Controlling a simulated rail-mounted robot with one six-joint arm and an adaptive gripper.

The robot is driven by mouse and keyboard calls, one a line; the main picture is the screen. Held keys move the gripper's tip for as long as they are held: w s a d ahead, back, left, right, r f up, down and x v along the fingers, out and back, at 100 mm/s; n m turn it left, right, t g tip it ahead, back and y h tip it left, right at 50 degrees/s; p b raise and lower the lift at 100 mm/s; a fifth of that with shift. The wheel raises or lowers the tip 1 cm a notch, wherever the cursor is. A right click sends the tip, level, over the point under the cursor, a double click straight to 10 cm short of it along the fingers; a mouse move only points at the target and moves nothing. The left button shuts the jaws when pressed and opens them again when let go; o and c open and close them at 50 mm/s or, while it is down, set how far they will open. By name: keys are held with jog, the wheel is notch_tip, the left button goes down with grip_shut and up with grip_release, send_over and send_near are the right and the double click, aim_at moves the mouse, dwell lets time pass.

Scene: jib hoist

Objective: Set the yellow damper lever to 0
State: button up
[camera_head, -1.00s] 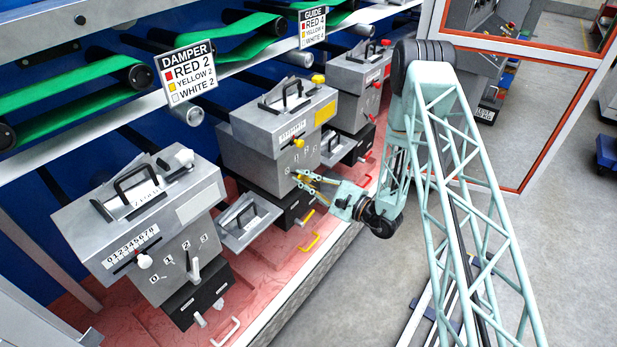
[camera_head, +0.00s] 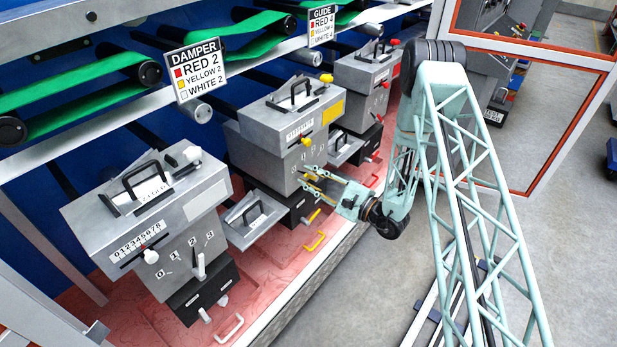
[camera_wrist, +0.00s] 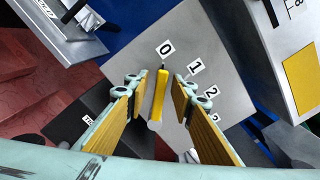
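The yellow damper lever (camera_wrist: 161,95) stands on the grey front plate (camera_wrist: 150,45) of the middle machine in the wrist view. Its tip points at the label 0 (camera_wrist: 165,48); labels 1, 2 and 3 run off to the right. My gripper (camera_wrist: 162,88) is open, with one finger on each side of the lever and visible gaps to both. In the head view my gripper (camera_head: 311,181) is at the front of the middle grey box (camera_head: 275,150), and the lever cannot be made out clearly behind the fingers.
The damper sign (camera_head: 195,70) reads red 2, yellow 2, white 2. The white machine (camera_head: 150,225) stands at left, the red one (camera_head: 362,85) behind. A yellow handle (camera_head: 315,241) lies below my gripper. The floor at right is mostly clear.

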jog(key=v, duration=1.2)
dwell(0.3)
dwell(0.3)
jog(key=shift+a+r, duration=0.1)
